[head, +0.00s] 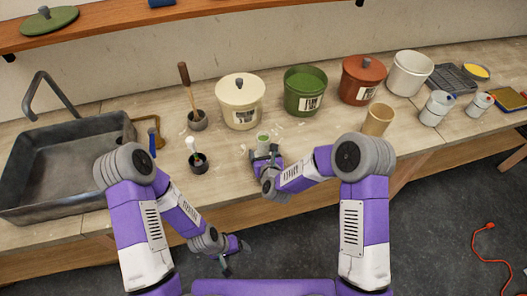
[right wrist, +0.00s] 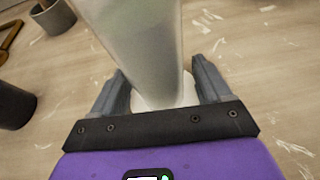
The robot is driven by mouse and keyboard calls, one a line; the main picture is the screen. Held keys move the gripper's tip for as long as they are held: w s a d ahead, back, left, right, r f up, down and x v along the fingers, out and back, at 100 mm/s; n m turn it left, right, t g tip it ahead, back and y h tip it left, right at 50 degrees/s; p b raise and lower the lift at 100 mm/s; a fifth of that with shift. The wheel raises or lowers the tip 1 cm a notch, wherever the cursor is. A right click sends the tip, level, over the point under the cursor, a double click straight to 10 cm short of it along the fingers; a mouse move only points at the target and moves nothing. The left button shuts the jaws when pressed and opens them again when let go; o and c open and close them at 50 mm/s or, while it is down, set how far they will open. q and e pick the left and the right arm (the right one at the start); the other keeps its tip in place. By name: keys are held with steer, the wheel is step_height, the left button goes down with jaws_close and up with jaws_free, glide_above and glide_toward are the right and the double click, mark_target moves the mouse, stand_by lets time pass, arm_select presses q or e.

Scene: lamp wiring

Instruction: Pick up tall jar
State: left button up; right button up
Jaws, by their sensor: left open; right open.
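The tall jar (head: 263,141) is a pale, translucent container with a green top, standing on the workbench in the head view. In the right wrist view the jar (right wrist: 145,50) rises between the two grey fingers of my right gripper (right wrist: 152,92). That gripper (head: 262,157) is open, with one finger on each side of the jar's lower part; I cannot tell whether either finger touches it. My left gripper (head: 230,260) is open and empty, low in front of the bench's front edge. My right gripper hides the jar's lower part in the head view.
Behind the jar stand a cream pot (head: 240,115), a green pot (head: 304,103) and a red-brown pot (head: 361,93). A tan cup (head: 377,120) is to the right. Dark holders (head: 198,164) and a sink (head: 55,168) are left. Bare bench surrounds the jar's front.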

steer(key=c, duration=1.2)
steer(key=shift+c, duration=0.3)
steer(key=shift+r, duration=0.15)
